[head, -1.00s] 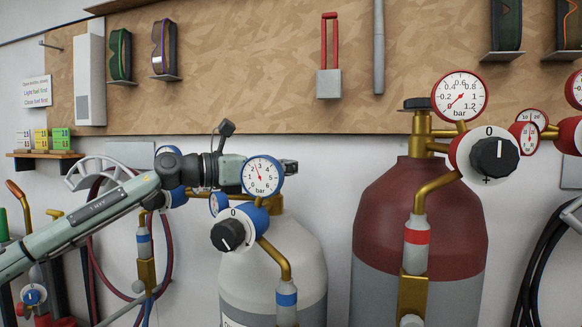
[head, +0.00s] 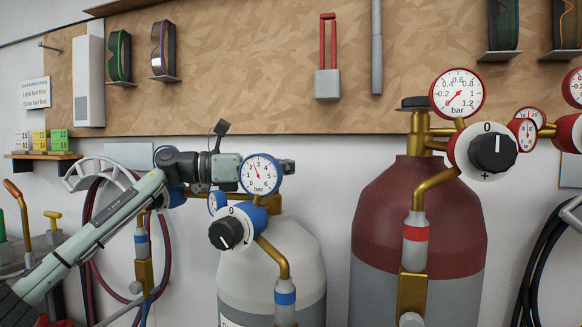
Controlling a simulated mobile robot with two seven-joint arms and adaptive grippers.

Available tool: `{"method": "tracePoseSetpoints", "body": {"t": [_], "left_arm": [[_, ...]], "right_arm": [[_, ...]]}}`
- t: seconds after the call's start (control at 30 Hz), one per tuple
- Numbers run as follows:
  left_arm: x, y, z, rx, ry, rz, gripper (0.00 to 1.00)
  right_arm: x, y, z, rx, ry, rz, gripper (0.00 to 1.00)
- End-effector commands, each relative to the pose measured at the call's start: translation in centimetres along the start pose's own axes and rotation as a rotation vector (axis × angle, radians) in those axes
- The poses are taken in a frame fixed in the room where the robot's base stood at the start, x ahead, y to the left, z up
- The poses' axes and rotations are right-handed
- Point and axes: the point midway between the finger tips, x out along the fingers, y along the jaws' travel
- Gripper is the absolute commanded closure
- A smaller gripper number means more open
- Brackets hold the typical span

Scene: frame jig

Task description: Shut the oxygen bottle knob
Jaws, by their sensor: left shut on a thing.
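The oxygen bottle (head: 268,268) is the pale bottle with blue fittings at the middle. Its blue-rimmed gauge (head: 260,174) and black regulator dial (head: 226,233) face me. My left gripper (head: 287,167) reaches in from the left, behind the gauge, above the bottle's top. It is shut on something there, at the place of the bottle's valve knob. The knob itself and most of the fingers are hidden by the gauge. My right gripper is not in view.
A dark red and grey bottle (head: 420,215) with a red gauge (head: 457,94) and black dial (head: 492,152) stands close on the right. Hoses (head: 95,230) hang at the left. A wooden board (head: 260,70) with goggles and a padlock is behind.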

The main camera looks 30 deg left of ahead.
Motion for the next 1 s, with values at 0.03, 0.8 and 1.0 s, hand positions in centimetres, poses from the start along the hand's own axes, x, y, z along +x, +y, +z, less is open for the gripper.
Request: {"method": "tracePoseSetpoints", "body": {"t": [0.03, 0.8, 1.0], "left_arm": [[0.0, 0.0, 0.0, 0.001, 0.001, 0.000, 0.56], [-3.0, 0.1, -0.2, -0.001, 0.005, 0.005, 0.29], [-7.3, 0.2, -0.4, -0.005, 0.007, 0.006, 0.29]], "right_arm": [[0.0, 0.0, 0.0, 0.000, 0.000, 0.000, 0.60], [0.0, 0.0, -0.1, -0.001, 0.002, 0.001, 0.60], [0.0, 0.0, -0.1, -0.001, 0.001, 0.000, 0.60]]}}
